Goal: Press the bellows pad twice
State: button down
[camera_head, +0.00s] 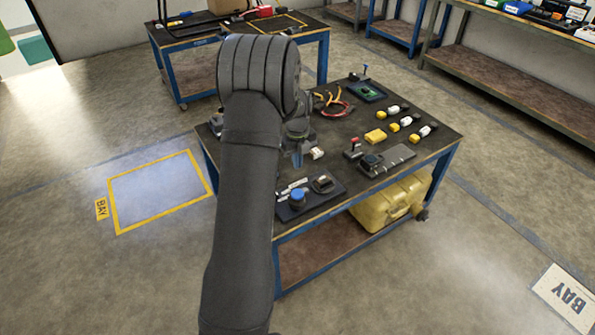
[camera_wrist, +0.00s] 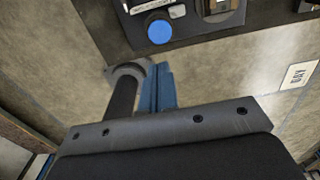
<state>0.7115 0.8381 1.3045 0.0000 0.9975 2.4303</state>
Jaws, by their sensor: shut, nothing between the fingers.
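A dark plate (camera_head: 291,212) at the table's near corner carries a blue round cap (camera_head: 298,194) and a round dark piece with a pale centre (camera_head: 323,184). In the wrist view, the blue cap (camera_wrist: 159,30) is at the top, beyond my fingers. A grey plate (camera_head: 398,157) farther right carries a black round-topped part (camera_head: 371,160) and a red-topped part (camera_head: 355,143). I cannot tell for certain which round part is the bellows pad. My gripper (camera_wrist: 157,88) is shut and empty, its blue fingers apart from the cap. In the head view it (camera_head: 298,157) is above the table, partly hidden by my arm.
A yellow case (camera_head: 390,202) is on the lower shelf. Another bench (camera_head: 195,36) stands behind. Floor at left is clear.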

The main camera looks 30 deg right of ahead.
aim_at(297, 194)
notch_tip(297, 194, down, 13)
jog(key=shift+r, duration=0.1)
dwell(0.5)
jog(key=shift+f, duration=1.05)
jog(key=shift+r, duration=0.1)
notch_tip(297, 194, up, 14)
jog(key=shift+r, duration=0.1)
dwell(0.6)
